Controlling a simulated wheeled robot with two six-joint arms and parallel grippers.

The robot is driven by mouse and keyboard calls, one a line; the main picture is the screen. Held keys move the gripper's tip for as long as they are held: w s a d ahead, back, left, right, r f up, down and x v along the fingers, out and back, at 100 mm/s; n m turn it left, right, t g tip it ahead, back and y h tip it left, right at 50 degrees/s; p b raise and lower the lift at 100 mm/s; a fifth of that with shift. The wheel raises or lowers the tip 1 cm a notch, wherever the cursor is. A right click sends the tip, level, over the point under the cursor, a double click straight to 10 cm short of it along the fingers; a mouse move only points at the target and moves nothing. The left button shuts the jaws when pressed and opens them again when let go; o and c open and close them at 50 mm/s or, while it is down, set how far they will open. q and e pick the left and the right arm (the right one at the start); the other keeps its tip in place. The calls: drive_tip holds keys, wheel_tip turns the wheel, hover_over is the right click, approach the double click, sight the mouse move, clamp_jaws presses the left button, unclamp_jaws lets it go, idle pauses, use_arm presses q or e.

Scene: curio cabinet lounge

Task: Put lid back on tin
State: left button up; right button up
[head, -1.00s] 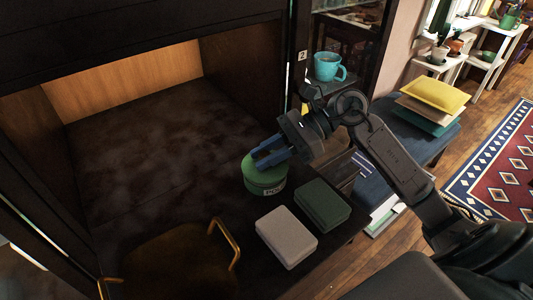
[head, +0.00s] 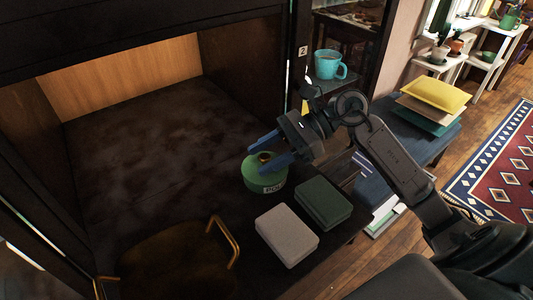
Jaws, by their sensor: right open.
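The lower finger hides part of the top. My left gripper is not in view.
A white box (head: 287,235) and a dark green box (head: 324,203) lie in front and right of the tin. A brown tray (head: 180,262) with brass handles is at the lower left. A teal mug (head: 328,66) stands behind. The cabinet floor at left is clear.

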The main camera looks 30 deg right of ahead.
sight(269, 155)
drive_tip(key=shift+s+d+b, duration=0.1)
drive_tip(key=shift+d+b, duration=0.25)
drive_tip(key=shift+d, duration=0.25)
drive_tip(key=b+v, duration=0.2)
drive_tip(key=v, duration=0.2)
drive_tip(key=shift+d+r, duration=0.15)
drive_tip(key=shift+d, duration=0.05)
drive_tip(key=shift+b+v, duration=0.7)
drive_tip(key=shift+v, duration=0.75)
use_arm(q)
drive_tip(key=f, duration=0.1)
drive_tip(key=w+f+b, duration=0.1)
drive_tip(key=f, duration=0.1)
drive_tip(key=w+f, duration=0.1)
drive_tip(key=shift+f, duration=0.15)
use_arm(e)
drive_tip(key=shift+v, duration=1.15)
drive_tip(key=shift+s+r, duration=0.1)
drive_tip(key=shift+r, duration=0.05)
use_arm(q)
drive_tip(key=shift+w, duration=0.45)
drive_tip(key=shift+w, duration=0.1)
